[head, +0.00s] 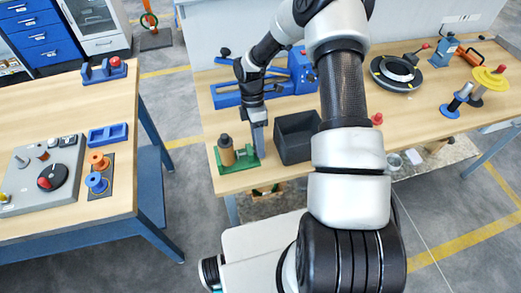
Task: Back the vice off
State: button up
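A green fixture (230,168), which looks like the vice, sits at the front left corner of the far workbench. A brown cylinder (227,150) with a darker top stands upright in it. My gripper (259,148) points down at the right end of the green fixture, close to its upright part. The view is too small to tell whether it touches the fixture. My fingertips are too small and partly hidden to show whether they are open or shut on something.
A dark open bin (296,138) stands just right of my gripper. A blue machine (265,90) lies behind. A black ring (396,72) and spools (457,99) are at right. A left table (30,120) holds a control panel (40,172). Floor shows between the tables.

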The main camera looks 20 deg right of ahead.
jog(key=c, duration=0.6)
jog(key=t, duration=0.1)
jog(key=t+b, duration=0.1)
jog(key=shift+s+t+b, duration=0.3)
jog(key=shift+s, duration=0.1)
jog(key=shift+d+f+t+b, duration=0.15)
jog(key=shift+t+b, duration=0.15)
jog(key=shift+b, duration=0.15)
jog(key=shift+r+t, duration=0.25)
jog(key=shift+t, duration=0.05)
